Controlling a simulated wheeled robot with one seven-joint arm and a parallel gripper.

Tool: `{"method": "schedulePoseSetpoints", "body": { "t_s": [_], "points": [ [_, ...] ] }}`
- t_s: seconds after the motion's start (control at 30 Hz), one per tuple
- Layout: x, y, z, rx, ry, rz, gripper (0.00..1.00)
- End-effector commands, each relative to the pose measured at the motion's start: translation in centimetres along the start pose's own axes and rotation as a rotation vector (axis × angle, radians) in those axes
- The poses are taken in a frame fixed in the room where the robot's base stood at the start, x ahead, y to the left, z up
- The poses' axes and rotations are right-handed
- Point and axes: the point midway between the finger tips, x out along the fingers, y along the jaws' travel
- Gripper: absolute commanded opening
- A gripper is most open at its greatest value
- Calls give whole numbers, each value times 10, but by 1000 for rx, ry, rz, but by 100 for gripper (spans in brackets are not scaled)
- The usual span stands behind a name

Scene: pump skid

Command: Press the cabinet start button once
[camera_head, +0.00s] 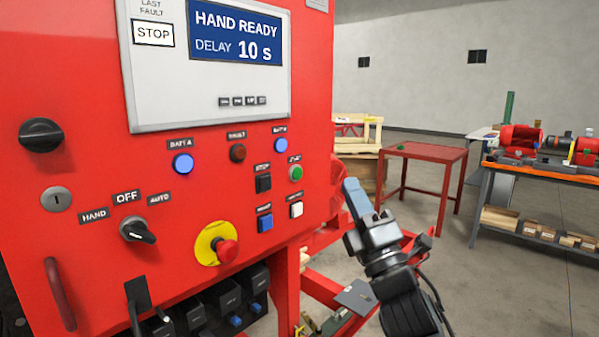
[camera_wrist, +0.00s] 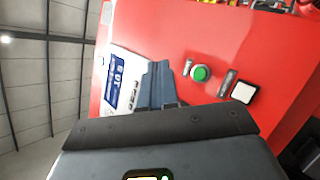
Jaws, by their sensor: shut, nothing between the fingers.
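The red cabinet (camera_head: 100,200) fills the left of the head view. Its green button (camera_head: 296,173), under a small label too blurred to read surely, is at the panel's right side. It also shows in the wrist view (camera_wrist: 201,73), raised in a metal ring. My gripper (camera_head: 354,188) is shut and empty, to the right of the green button and apart from it in the head view. In the wrist view the closed fingers (camera_wrist: 159,80) lie left of the green button. The display (camera_head: 236,32) reads HAND READY, DELAY 10 s.
A black button (camera_head: 264,183), a white button (camera_head: 296,209) and a blue button (camera_head: 265,222) surround the green one. A red mushroom button (camera_head: 226,252) on a yellow collar and a selector knob (camera_head: 138,230) stick out. A red table (camera_head: 423,153) stands behind my gripper.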

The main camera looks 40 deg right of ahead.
Motion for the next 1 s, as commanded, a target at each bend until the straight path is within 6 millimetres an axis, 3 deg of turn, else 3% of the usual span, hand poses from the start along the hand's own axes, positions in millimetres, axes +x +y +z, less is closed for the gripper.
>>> {"method": "schedulePoseSetpoints", "body": {
  "t_s": [0.43,1.0],
  "points": [
    [6,-7,-6,4,0,0,0],
    [52,-42,-40,3,1,1,0]
  ]
}}
